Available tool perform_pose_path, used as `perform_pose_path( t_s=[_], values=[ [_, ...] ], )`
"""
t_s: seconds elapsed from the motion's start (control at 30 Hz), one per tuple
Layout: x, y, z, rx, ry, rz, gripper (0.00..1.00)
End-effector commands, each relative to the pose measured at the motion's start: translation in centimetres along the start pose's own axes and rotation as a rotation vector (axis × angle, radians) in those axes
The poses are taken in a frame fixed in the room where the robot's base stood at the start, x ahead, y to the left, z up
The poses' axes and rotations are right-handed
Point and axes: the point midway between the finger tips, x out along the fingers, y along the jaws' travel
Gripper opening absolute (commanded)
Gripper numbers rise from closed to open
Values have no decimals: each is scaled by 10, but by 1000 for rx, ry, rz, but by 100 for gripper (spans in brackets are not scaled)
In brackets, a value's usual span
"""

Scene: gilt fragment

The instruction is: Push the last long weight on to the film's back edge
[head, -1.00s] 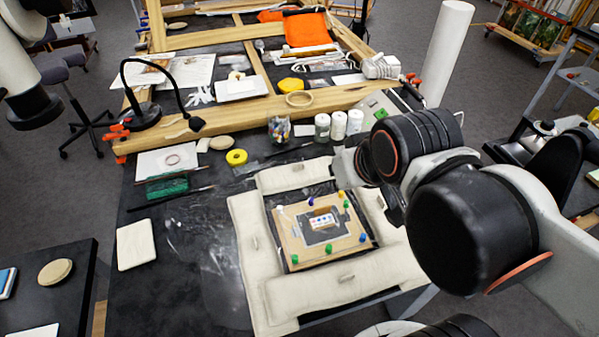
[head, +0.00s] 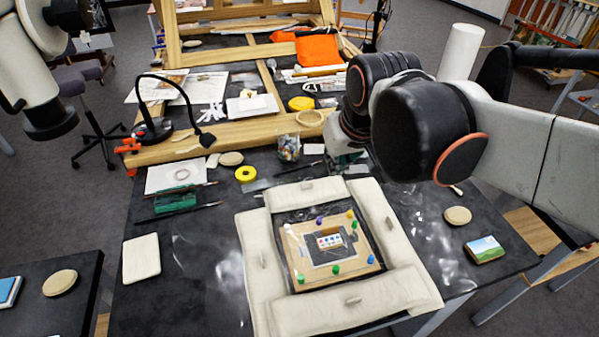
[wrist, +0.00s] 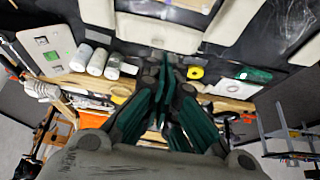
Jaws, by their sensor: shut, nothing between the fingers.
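Long cream padded weights lie around a wooden board (head: 300,262) with coloured pegs, over dark glossy film (head: 290,214). The back weight (head: 306,194) lies along the film's back edge, between the left weight (head: 262,270) and the right weight (head: 378,212). The front weight (head: 357,308) lies along the near edge. My gripper (head: 347,162) is low behind the back weight, partly hidden by my arm. In the wrist view my gripper's teal fingers (wrist: 168,68) are shut and empty. Their tips are close to the back weight (wrist: 160,33); contact cannot be told.
Behind stand white-lidded jars (wrist: 98,62), a jar of coloured bits (head: 288,148), yellow tape (head: 245,174) and a long wooden beam (head: 230,135). A black lamp (head: 155,125) is at back left. A wooden disc (head: 457,215) and picture card (head: 484,249) lie right.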

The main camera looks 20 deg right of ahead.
Motion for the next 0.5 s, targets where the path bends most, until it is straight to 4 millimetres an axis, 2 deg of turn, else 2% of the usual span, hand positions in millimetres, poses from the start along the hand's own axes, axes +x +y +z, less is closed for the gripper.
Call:
perform_pose_path(
  t_s=[0.1,0.27,0.5],
  values=[
    [15,0,-28,0,-52,0,0],
    [41,-1,-60,0,-122,0,0],
    [94,-2,-102,0,-229,0,0]
  ],
)
